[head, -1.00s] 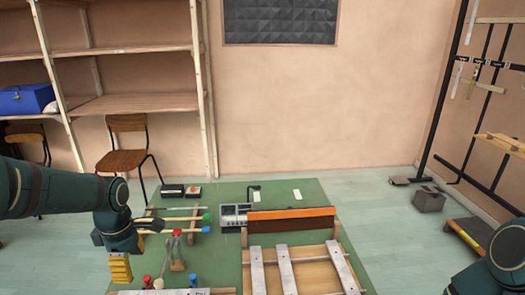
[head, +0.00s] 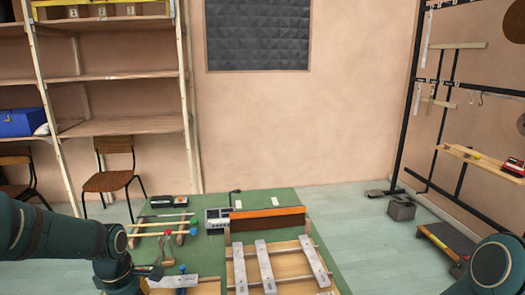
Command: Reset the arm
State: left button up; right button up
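My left arm enters from the left. Its wrist and part of the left gripper (head: 150,272) show low over the front left of the green table (head: 265,200). The fingertips run out of view at the bottom, so its opening and any hold are unclear. My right arm (head: 490,265) shows only as a rounded dark link in the lower right corner. The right gripper is out of view.
The table holds a wooden frame with metal bars (head: 266,268), an orange-topped wooden piece (head: 265,213), a grey device (head: 217,218) and mallets (head: 160,234) close to my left wrist. Shelves (head: 125,125) and a chair (head: 108,180) stand behind left. A rack (head: 408,110) stands right.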

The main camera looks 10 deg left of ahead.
pick_arm(q)
jog(key=w+d+f+m, duration=0.1)
jog(key=d+f, duration=0.1)
jog(key=w+d+f+m, duration=0.1)
jog(key=d+f, duration=0.1)
jog(key=w+d+f+m+h, duration=0.1)
jog(key=d+f, duration=0.1)
jog(key=f, duration=0.1)
jog(key=shift+f+m, duration=0.1)
jog(key=shift+m, duration=0.3)
jog(key=s+d+f+m, duration=0.3)
jog(key=d+f+m, duration=0.1)
jog(key=d+f, duration=0.1)
jog(key=s+d+f+m+h, duration=0.1)
jog(key=s+d+f+m, duration=0.2)
jog(key=d, duration=0.5)
jog(key=s+d+f+m+t+h, duration=0.1)
jog(key=s+d+f+m, duration=0.2)
jog(key=d+f+m, duration=0.3)
jog(key=shift+d+x, duration=0.2)
jog(key=shift+x, duration=0.9)
jog(key=shift+s, duration=0.2)
jog(key=shift+c, duration=1.2)
jog(key=shift+s, duration=0.1)
